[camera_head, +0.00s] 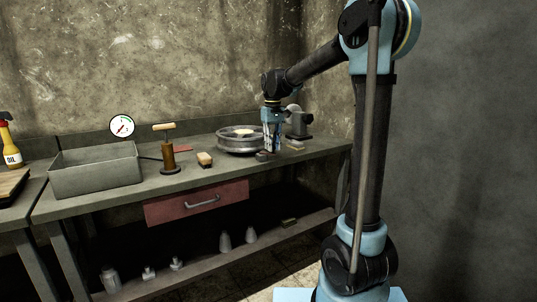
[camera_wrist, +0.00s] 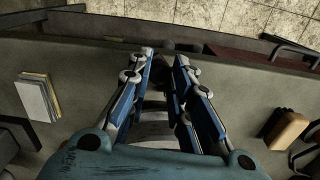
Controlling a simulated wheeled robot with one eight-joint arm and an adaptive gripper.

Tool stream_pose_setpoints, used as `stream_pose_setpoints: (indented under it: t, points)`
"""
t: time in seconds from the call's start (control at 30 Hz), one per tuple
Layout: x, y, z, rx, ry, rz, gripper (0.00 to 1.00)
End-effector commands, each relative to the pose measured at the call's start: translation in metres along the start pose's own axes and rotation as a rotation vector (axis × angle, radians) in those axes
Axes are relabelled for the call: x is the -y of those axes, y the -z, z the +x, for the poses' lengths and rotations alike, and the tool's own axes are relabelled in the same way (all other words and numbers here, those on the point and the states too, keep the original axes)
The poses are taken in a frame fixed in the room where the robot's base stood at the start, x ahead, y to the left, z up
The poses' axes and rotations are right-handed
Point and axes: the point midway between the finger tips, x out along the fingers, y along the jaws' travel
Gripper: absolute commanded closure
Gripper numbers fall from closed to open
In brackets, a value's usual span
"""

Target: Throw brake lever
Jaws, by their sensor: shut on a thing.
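My gripper (camera_head: 269,147) reaches down to the bench top, just right of a round metal drum (camera_head: 239,146). In the wrist view my gripper (camera_wrist: 166,60) has its blue fingers close together, shut on a small dark piece mostly hidden between the tips. I take this piece to be the brake lever; its shape and angle cannot be made out. Grey metal shows between the fingers below it.
A grey machine (camera_head: 299,125) stands behind the gripper at right. A red drawer (camera_head: 195,203) is below.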

Motion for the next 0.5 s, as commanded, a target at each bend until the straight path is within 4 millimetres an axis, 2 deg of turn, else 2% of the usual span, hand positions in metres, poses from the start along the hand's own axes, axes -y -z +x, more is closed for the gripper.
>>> stream_pose_setpoints:
  t: [0.33,0.5]
  points:
    - [-0.0020,0.0002,0.0000,0.001,-0.002,-0.021,0.97]
    - [-0.0046,0.0030,0.0000,0.001,-0.002,-0.089,0.97]
